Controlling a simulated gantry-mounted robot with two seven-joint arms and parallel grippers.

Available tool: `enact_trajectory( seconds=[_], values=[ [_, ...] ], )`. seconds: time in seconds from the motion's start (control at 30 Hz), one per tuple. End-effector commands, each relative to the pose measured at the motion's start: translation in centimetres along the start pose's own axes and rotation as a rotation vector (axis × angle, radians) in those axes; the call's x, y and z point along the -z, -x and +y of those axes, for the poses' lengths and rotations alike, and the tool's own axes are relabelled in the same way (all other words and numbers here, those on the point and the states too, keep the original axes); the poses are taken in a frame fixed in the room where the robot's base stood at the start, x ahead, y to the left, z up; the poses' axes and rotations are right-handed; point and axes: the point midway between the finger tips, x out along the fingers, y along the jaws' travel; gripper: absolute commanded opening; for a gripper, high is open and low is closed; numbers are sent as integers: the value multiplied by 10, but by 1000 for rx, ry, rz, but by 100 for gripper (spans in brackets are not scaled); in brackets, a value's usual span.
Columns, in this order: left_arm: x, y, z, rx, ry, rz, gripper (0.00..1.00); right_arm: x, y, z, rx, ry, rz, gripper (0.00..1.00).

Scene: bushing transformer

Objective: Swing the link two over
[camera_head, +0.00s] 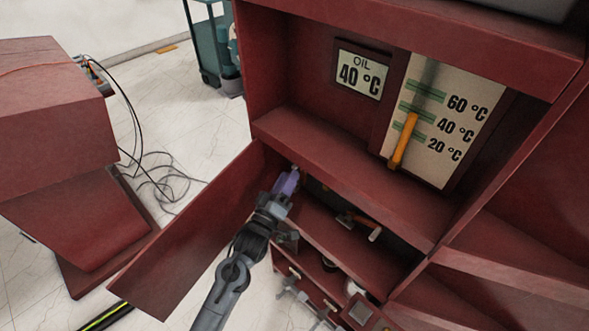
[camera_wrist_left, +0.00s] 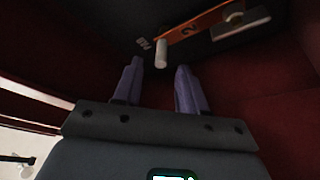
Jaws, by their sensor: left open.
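An orange link bar marked "2" (camera_wrist_left: 205,22) lies on a dark panel at the top of the left wrist view. A white peg (camera_wrist_left: 161,53) stands out near its left end. In the head view, a small bar with a pale peg (camera_head: 374,234) shows inside the lower compartment. My left gripper (camera_head: 289,181) is at the opening of that compartment, its purple fingers partly in shadow. In the left wrist view the gripper (camera_wrist_left: 159,68) is open, with the peg beyond and between its fingertips, apparently not touched. My right gripper is not in view.
The red cabinet's open door (camera_head: 195,235) stands left of my arm. Above are an oil display reading 40 °C (camera_head: 361,74) and a temperature scale with an orange column (camera_head: 403,140). A shelf edge (camera_head: 345,175) overhangs the compartment. A red box (camera_head: 55,110) and loose cables (camera_head: 160,175) are at left.

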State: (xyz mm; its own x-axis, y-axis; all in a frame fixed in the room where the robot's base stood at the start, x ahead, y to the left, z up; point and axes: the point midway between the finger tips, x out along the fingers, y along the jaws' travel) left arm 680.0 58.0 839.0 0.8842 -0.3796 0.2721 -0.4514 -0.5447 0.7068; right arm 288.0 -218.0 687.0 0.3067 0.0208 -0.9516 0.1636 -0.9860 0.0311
Motion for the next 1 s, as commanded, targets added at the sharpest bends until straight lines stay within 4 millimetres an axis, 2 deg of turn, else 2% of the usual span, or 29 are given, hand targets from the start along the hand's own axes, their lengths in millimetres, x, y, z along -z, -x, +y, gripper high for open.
enact_trajectory(
  seconds=[0.1,0.3,0.73,0.77,1.0],
  values=[
    [-1,-19,-2,0,0,1,41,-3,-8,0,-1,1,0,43],
    [0,-39,-2,2,0,1,41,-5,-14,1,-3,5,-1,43],
    [0,-47,-1,2,0,0,41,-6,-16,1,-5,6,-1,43],
    [0,-47,-1,2,0,0,40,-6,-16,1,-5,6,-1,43],
    [0,-47,-1,2,0,0,3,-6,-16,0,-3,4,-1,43]
  ],
)
